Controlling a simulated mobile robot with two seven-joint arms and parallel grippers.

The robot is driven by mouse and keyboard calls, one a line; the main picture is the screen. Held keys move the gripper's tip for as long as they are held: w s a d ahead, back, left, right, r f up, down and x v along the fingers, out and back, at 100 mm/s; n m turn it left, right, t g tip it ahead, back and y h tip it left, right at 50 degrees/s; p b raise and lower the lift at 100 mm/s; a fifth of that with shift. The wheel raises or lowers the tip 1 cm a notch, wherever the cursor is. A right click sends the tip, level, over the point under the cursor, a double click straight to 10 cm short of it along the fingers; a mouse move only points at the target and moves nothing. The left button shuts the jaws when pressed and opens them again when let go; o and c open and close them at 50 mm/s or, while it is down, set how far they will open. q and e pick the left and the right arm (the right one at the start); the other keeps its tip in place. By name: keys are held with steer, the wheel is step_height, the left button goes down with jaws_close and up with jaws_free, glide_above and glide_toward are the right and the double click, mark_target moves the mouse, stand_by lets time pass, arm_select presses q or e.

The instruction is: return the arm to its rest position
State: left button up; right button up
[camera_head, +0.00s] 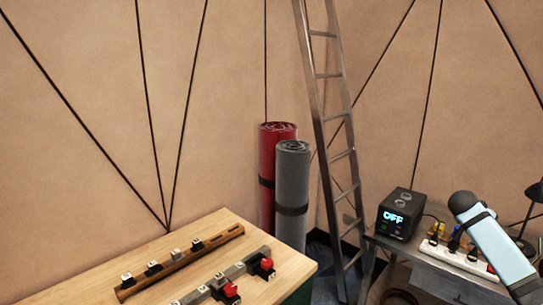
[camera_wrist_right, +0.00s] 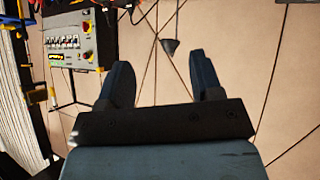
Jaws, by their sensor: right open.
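My right gripper (camera_wrist_right: 160,60) shows in the right wrist view with its two dark fingers spread wide and nothing between them. Behind the fingers is the tan wall with dark lines. In the head view, a light blue link of my right arm (camera_head: 497,248) with a dark rounded end stands at the right edge, in front of the side table. The right gripper itself is not visible in the head view. My left arm and gripper are in neither view.
A wooden table (camera_head: 205,235) holds a brown rail (camera_head: 180,264) and red-and-black connectors (camera_head: 265,265). A black box (camera_head: 400,214) reading OFF and a white power strip (camera_head: 458,258) sit on the side table. Rolled mats (camera_head: 292,190) and a ladder (camera_head: 330,110) stand behind. A control panel (camera_wrist_right: 70,45) is upper left.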

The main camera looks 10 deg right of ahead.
steer(key=w+a+r+n+t+y, duration=0.2)
steer(key=w+a+r+n+t, duration=0.25)
steer(key=w+n+t, duration=0.3)
steer(key=w+a+r+n+t+y, duration=0.35)
steer(key=w+r+n+t, duration=0.2)
steer(key=n+t, duration=0.3)
steer(key=s+a+f+n+g+y, duration=0.15)
steer(key=s+a+f, duration=0.25)
steer(key=a+f, duration=0.45)
steer(key=s+a+f+g+y, duration=0.15)
steer(key=s+a+f, duration=0.25)
steer(key=a+f, duration=0.45)
steer(key=s+a+f+n+g+y, duration=0.15)
steer(key=s+a+f, duration=0.4)
steer(key=f, duration=0.55)
steer(key=s+a+f+m+g+y, duration=0.1)
steer(key=s+a+f, duration=0.2)
steer(key=s+a, duration=0.4)
steer(key=s+a+f+m+y, duration=0.1)
steer(key=s+a+f, duration=0.3)
steer(key=s+a, duration=0.4)
steer(key=s+a+f+m+g+y, duration=0.1)
steer(key=s+a+f, duration=0.3)
steer(key=s, duration=1.2)
steer(key=a, duration=0.3)
steer(key=shift+a+f+g+y, duration=0.2)
steer(key=shift+f+g+y, duration=0.05)
steer(key=shift+g+y, duration=0.1)
